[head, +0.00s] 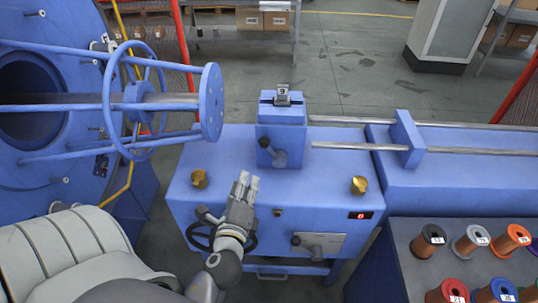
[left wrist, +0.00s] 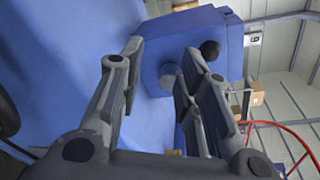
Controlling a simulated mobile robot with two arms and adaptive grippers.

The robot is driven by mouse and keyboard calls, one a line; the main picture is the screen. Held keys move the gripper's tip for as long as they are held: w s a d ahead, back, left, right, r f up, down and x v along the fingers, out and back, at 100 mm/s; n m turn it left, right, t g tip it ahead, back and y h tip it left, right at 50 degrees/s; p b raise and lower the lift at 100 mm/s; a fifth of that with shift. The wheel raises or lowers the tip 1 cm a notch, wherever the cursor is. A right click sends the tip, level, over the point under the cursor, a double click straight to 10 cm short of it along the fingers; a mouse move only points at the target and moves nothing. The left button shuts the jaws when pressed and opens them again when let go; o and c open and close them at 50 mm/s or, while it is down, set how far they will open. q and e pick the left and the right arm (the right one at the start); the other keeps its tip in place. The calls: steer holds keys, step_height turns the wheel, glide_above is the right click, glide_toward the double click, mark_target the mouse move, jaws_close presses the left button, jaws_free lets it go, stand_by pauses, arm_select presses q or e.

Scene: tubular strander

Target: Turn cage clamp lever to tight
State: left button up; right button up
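A short lever with a black knob (head: 264,142) sits on the front of a blue upright block (head: 282,122) on the machine bed. Its knob points up and left from a grey hub (head: 280,158). My left gripper (head: 248,180) is in front of and below this lever, left of it, with its fingers pointing up. In the left wrist view my left gripper (left wrist: 161,54) is open and empty. The black knob (left wrist: 210,50) and the grey hub (left wrist: 168,75) show beyond its fingertips, apparently without contact. My right gripper is out of view.
A black handwheel (head: 200,236) is partly behind my left arm. A plate (head: 325,244) with another black-knobbed lever (head: 296,240) is on the front panel. Brass knobs (head: 199,180) (head: 359,185) stand on the bed. The round blue cage (head: 212,103) is at the left, spools (head: 430,240) at the right.

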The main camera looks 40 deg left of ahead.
mark_target(270, 151)
arm_select(q)
steer(key=w+m+t+p, duration=0.1)
steer(key=w+m, duration=0.1)
steer(key=w, duration=0.1)
steer(key=w+r+m+h+p, duration=0.1)
steer(key=w+m, duration=0.2)
steer(key=w, duration=0.1)
steer(key=w+r+m+t+p, duration=0.1)
steer(key=w+m, duration=0.2)
steer(key=shift+w+r+t+h, duration=0.1)
steer(key=shift+w+t+h, duration=0.05)
steer(key=shift+t+h, duration=0.2)
steer(key=shift+p+x, duration=0.35)
steer(key=shift+x, duration=0.45)
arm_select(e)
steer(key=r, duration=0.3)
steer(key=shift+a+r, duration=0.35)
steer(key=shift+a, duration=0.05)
arm_select(q)
steer(key=c, duration=0.7)
jaws_close()
